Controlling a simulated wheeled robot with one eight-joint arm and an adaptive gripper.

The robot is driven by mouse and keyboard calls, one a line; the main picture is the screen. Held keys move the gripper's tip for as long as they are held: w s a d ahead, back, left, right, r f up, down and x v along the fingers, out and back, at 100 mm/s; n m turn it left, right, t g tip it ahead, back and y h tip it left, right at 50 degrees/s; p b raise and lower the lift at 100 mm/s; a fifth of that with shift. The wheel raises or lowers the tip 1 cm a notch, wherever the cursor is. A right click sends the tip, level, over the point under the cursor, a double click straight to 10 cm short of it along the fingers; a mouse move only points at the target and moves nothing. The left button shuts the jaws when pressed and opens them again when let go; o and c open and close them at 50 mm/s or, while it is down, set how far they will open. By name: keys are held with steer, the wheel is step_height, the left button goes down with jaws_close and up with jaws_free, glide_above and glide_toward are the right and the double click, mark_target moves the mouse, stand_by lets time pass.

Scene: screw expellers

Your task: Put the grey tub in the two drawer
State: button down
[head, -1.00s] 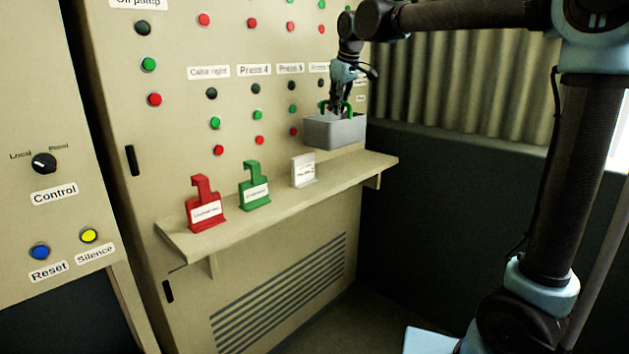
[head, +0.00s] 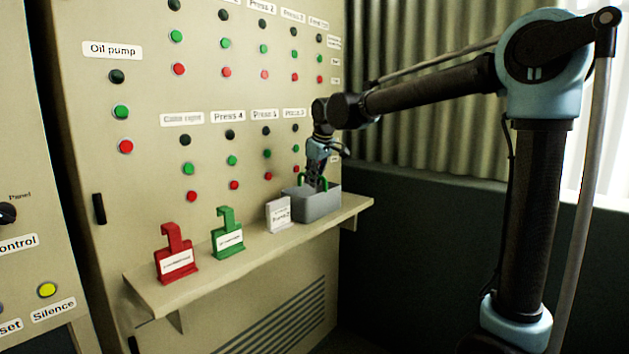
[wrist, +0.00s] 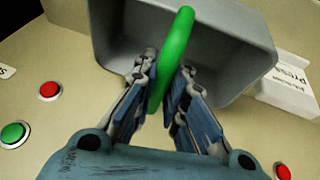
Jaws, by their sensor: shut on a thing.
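The grey tub (head: 318,206) is an open box with a green loop handle (wrist: 176,55) rising over it. In the head view it is at the right end of the shelf, upright; I cannot tell whether it rests on the shelf or is just above it. My gripper (head: 316,184) points down into the tub. In the wrist view its fingers (wrist: 168,100) are shut on the green handle, with the tub's grey walls (wrist: 225,40) beyond. No drawer is visible in either view.
The shelf (head: 235,258) on the beige cabinet holds a red tag stand (head: 176,255), a green one (head: 228,236) and a white one (head: 279,214) close to the tub's left. Buttons cover the panel behind. A dark wall (head: 400,230) stands right of the shelf.

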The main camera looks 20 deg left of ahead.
steer(key=c, duration=1.6)
jaws_free()
steer(key=shift+f, duration=0.1)
steer(key=shift+c, duration=0.2)
steer(key=v, duration=1.2)
steer(key=d+f+m+h, duration=0.1)
steer(key=d+f+m, duration=0.3)
steer(key=d, duration=1.1)
steer(key=s+d+f+m, duration=0.2)
steer(key=s+d+f, duration=0.2)
steer(key=d+f, duration=0.2)
steer(key=s+d+f+m+h, duration=0.1)
steer(key=s+d+f, duration=0.3)
steer(key=d, duration=0.6)
steer(key=s+d+f+m, duration=0.2)
steer(key=s+d+f, duration=0.2)
steer(key=d+f, duration=0.3)
steer(key=shift+d+f+m+g+h, duration=0.35)
steer(key=shift+d+m+g+h, duration=0.05)
steer(key=shift+d, duration=0.25)
steer(key=shift+o, duration=0.5)
steer(key=s+d+f+m, duration=0.4)
steer(key=s+d+f, duration=0.3)
steer(key=s+f, duration=0.3)
step_height(320, 180, down, 3)
steer(key=shift+s+r+g+h, duration=0.15)
steer(key=shift+s+g+h, duration=0.15)
steer(key=shift+g, duration=0.1)
